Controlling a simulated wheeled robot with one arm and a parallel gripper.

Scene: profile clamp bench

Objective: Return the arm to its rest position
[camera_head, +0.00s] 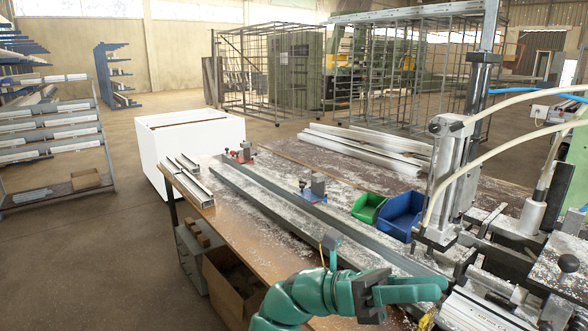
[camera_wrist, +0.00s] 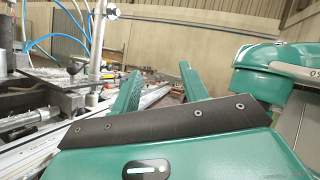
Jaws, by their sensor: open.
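My teal arm reaches in from the bottom of the head view, low over the front edge of the bench. My gripper (camera_head: 436,288) points right, toward the clamp machine. In the wrist view its two teal fingers (camera_wrist: 160,80) stand apart with nothing visible between them, so it is open and empty. A long grey profile (camera_head: 330,225) lies along the bench behind the gripper. Whether the fingers touch anything on the bench cannot be told.
The clamp machine (camera_head: 455,160) with its hoses stands close at right. A green bin (camera_head: 368,208) and a blue bin (camera_head: 402,215) sit on the bench. Short profiles (camera_head: 188,183) lie at the bench's left end. A cardboard box (camera_head: 232,285) is below.

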